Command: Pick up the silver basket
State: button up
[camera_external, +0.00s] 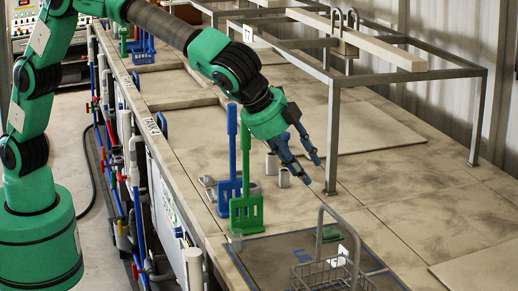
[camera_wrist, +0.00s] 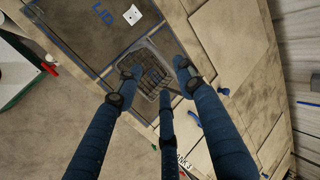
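The silver wire basket (camera_external: 335,274) stands at the bottom of the external view, partly cut off by the frame edge, with its tall handle rising above it. In the wrist view the basket (camera_wrist: 153,84) shows below and between my fingers. My gripper (camera_external: 311,173) has blue fingers, spread apart and empty. It hangs above the bench, up and to the left of the basket's handle in the external view, with no visible contact. In the wrist view the fingertips (camera_wrist: 158,72) partly overlap the basket in the picture. The lower part of the basket is hidden.
A dark blue-edged panel (camera_external: 262,262) lies around the basket. Green (camera_external: 246,212) and blue (camera_external: 228,188) upright holders stand to the left, near small metal cups (camera_external: 283,178). A metal frame (camera_external: 333,130) stands behind my gripper.

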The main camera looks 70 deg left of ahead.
jog(key=m, duration=0.1)
send_near(334, 217)
jog(key=v, duration=0.3)
jog(key=shift+s+d+p, duration=0.1)
jog(key=shift+d+p, duration=0.1)
jog(key=shift+p, duration=0.1)
jog(key=shift+p+x, duration=0.55)
jog(key=shift+x, duration=3.75)
jog(key=shift+p+x, duration=0.7)
jog(key=shift+x, duration=1.85)
jog(key=shift+a, duration=0.1)
